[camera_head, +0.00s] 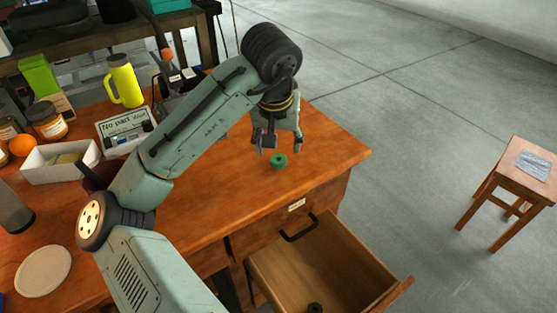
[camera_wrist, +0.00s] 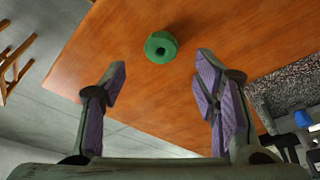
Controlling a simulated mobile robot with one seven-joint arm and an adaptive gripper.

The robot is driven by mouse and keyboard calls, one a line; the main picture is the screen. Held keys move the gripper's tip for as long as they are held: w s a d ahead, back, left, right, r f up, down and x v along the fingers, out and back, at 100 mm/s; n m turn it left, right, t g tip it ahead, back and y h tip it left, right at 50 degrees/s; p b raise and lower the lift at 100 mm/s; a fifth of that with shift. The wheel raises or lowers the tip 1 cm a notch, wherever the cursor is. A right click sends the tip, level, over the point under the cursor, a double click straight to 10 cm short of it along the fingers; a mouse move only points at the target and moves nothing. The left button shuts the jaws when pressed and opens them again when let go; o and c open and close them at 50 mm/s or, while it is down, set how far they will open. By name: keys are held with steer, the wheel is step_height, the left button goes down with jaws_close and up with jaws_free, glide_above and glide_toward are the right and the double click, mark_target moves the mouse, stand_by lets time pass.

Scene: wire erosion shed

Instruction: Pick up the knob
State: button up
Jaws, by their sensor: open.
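The knob (camera_head: 278,161) is a small green round piece with a hole in its middle. It sits on the wooden desk top (camera_head: 225,200), near the front right part of it. My gripper (camera_head: 278,148) hangs just above and behind the knob, pointing down, with its fingers apart and nothing between them. In the wrist view the knob (camera_wrist: 161,47) lies on the desk beyond the fingertips, roughly midway between them. The purple-padded fingers (camera_wrist: 160,65) are spread wide and do not touch it.
An open drawer (camera_head: 350,250) with a small dark item (camera_head: 315,308) juts out below the desk front. A white tray (camera_head: 62,172), a sign (camera_head: 125,124), a yellow mug (camera_head: 124,80) and jars stand at left. A stool (camera_head: 520,180) stands at right. Desk around the knob is clear.

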mark_target(278, 157)
steer(key=x, duration=0.5)
steer(key=shift+s+a+f, duration=0.1)
steer(key=shift+s+f, duration=0.05)
steer(key=shift+f, duration=0.2)
steer(key=shift+c, duration=0.2)
steer(key=c, duration=1.2)
steer(key=shift+o, duration=0.2)
